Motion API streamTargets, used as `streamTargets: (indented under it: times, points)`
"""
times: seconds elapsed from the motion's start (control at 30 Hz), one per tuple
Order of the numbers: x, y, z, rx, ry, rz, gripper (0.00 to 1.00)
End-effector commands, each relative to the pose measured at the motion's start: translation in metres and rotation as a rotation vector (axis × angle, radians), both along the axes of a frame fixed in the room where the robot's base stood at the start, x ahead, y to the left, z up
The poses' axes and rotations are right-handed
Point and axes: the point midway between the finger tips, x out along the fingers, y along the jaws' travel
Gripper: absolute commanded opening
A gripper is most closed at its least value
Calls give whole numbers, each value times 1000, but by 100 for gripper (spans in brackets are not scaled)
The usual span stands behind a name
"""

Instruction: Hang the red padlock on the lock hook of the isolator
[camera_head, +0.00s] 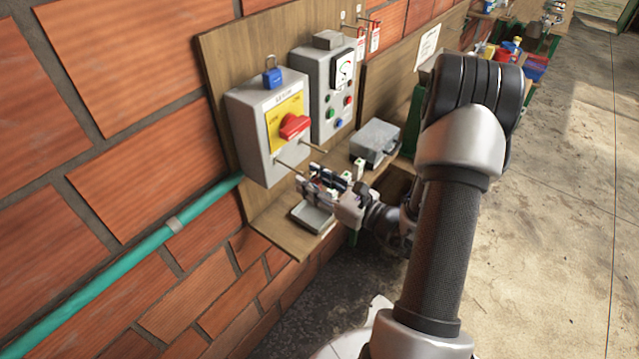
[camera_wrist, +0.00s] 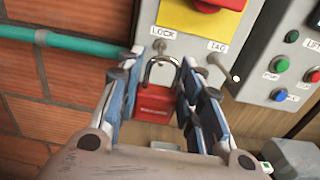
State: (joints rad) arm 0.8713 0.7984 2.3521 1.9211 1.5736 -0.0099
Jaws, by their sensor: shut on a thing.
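The isolator (camera_head: 262,150) is a grey box on the wall board with a yellow plate and a red rotary handle (camera_head: 294,126). Two thin pegs stick out of its lower front. In the wrist view the isolator (camera_wrist: 185,48) shows the labels LOCK and TAG. The lock hook (camera_wrist: 160,47) is under LOCK, close above the shackle. My gripper (camera_head: 312,184) is shut on the red padlock (camera_wrist: 154,101), which is upright between the fingers with its steel shackle up. The shackle's top overlaps the area below the hook; I cannot tell whether they touch.
A grey tray (camera_head: 312,217) and a grey case (camera_head: 374,141) are on the shelf below. A green pipe (camera_head: 130,250) runs along the brick wall.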

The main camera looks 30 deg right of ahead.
Motion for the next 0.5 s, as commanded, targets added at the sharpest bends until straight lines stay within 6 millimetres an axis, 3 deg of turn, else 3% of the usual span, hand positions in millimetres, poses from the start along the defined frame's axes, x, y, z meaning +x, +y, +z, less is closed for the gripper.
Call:
streamTargets:
  times: [0.5]
  points:
    - [30,11,-3,1,0,2,7]
